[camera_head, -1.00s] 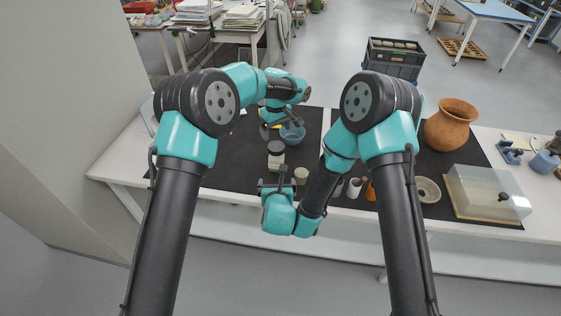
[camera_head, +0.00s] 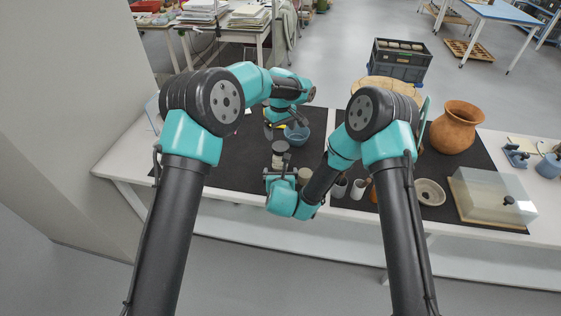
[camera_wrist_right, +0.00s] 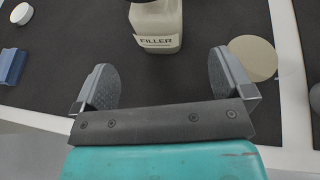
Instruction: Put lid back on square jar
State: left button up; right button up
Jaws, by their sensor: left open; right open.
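The square jar (camera_head: 279,160) stands on the black mat; its pale body carries a "FILLER" label in the right wrist view (camera_wrist_right: 160,30). Its top is dark in the head view, cut off by the frame edge in the wrist view. A pale round piece (camera_head: 304,174) lies right of it; in the wrist view it is a beige disc (camera_wrist_right: 252,58). I cannot tell whether it is the lid. My right gripper (camera_head: 280,172) is open and empty, on the near side of the jar, fingers (camera_wrist_right: 160,80) spread apart. My left gripper (camera_head: 300,121) is open, close above a blue bowl (camera_head: 297,135).
White cups (camera_head: 340,187), a pale dish (camera_head: 429,192), a clear box (camera_head: 493,195) and a terracotta pot (camera_head: 456,127) stand to the right. In the wrist view a blue block (camera_wrist_right: 12,66) and white disc (camera_wrist_right: 22,13) lie left. Mat around the jar's left is bare.

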aim_at(281, 146)
jog(key=x, duration=0.9)
jog(key=shift+c, duration=0.2)
pick_arm(q)
jog(key=shift+f, duration=0.1)
pick_arm(e)
jog(key=c, duration=1.8)
pick_arm(q)
jog(key=shift+f, duration=3.9)
pick_arm(e)
jog(key=shift+o, duration=0.2)
pick_arm(q)
jog(key=c, duration=0.9)
jog(key=m, duration=0.5)
jog(key=shift+c, duration=0.2)
jog(key=m, duration=0.5)
